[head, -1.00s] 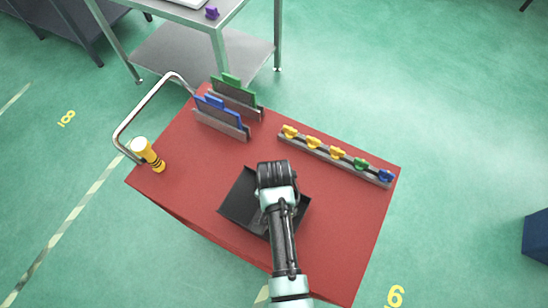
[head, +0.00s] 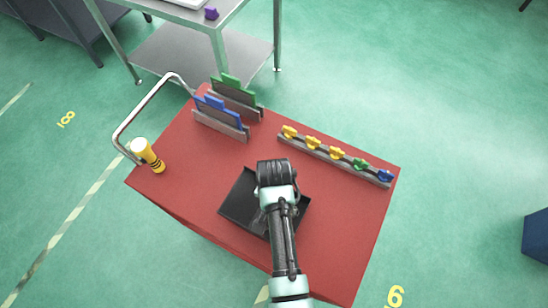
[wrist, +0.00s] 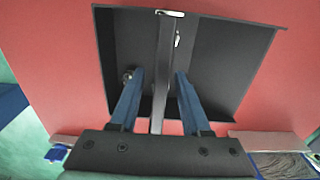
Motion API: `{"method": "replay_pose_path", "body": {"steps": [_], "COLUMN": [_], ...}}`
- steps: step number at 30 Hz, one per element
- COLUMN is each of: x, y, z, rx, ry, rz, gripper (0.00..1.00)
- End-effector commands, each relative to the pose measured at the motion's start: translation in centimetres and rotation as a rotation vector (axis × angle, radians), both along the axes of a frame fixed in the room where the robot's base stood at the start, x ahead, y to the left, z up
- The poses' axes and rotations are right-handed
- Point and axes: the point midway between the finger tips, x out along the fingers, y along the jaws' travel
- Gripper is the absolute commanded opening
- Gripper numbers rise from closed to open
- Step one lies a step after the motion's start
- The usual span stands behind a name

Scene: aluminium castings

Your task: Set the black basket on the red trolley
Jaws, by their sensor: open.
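The black basket (head: 238,203) is on the red trolley (head: 190,190), near its front edge, partly hidden under my arm. In the wrist view, the basket (wrist: 222,65) shows from above, with a grey handle bar (wrist: 163,70) running across its middle. My gripper (wrist: 159,75) is open over the basket, with one blue finger on each side of the bar; I cannot tell whether either touches it. Small metal parts (wrist: 178,38) show inside the basket. In the head view the fingertips are hidden by my wrist.
On the trolley stand a yellow-and-white cylinder (head: 148,155), a blue-framed panel (head: 221,115), a green-framed panel (head: 236,95) and a rail with several coloured knobs (head: 335,154). The trolley's right front area is clear. A steel table (head: 190,55) stands behind.

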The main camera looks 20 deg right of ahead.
Motion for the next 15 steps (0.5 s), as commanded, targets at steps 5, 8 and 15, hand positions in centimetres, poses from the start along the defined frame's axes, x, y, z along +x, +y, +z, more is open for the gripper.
{"method": "replay_pose_path", "body": {"steps": [5,8,15], "x": [0.1,0.1,0.1], "y": [0.0,0.0,0.0], "z": [3.3,5.5,9.8], "rx": [-0.001,-0.002,-0.001], "ry": [-0.006,-0.007,-0.004], "rz": [0.000,0.000,0.000], "gripper": [0.47,0.47,0.47]}}
